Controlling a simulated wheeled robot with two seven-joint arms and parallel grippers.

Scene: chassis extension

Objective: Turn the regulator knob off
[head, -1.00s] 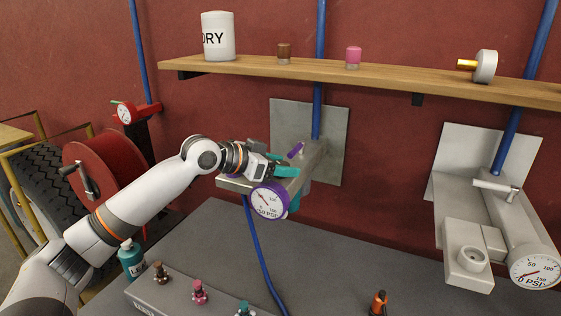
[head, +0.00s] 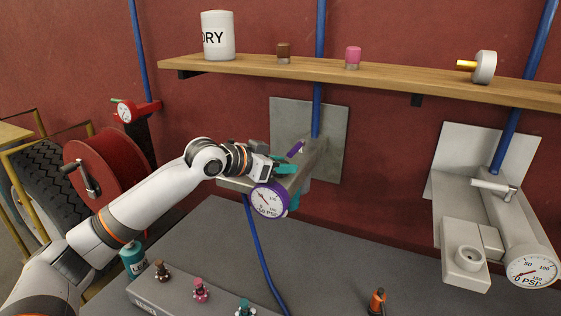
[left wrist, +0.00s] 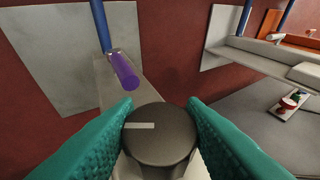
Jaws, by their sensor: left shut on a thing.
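The regulator knob (left wrist: 160,136) is a dark round cap with a pale line, seen from above in the left wrist view. The line points to the left in that view. My left gripper (left wrist: 163,122) has its teal fingers on both sides of the knob, shut on it. In the head view my left gripper (head: 287,170) is at the left wall-mounted regulator, and the knob is hidden there. A purple-rimmed gauge (head: 268,200) faces front below the gripper. A purple lever (left wrist: 125,71) stands behind the knob; it also shows in the head view (head: 296,149). My right gripper is not in view.
A second regulator with a white gauge (head: 531,268) is on the wall at right. A wooden shelf (head: 390,80) runs above. The grey bench (head: 330,260) below has several small fittings and a blue hose (head: 258,245). A red hose reel (head: 95,175) stands at left.

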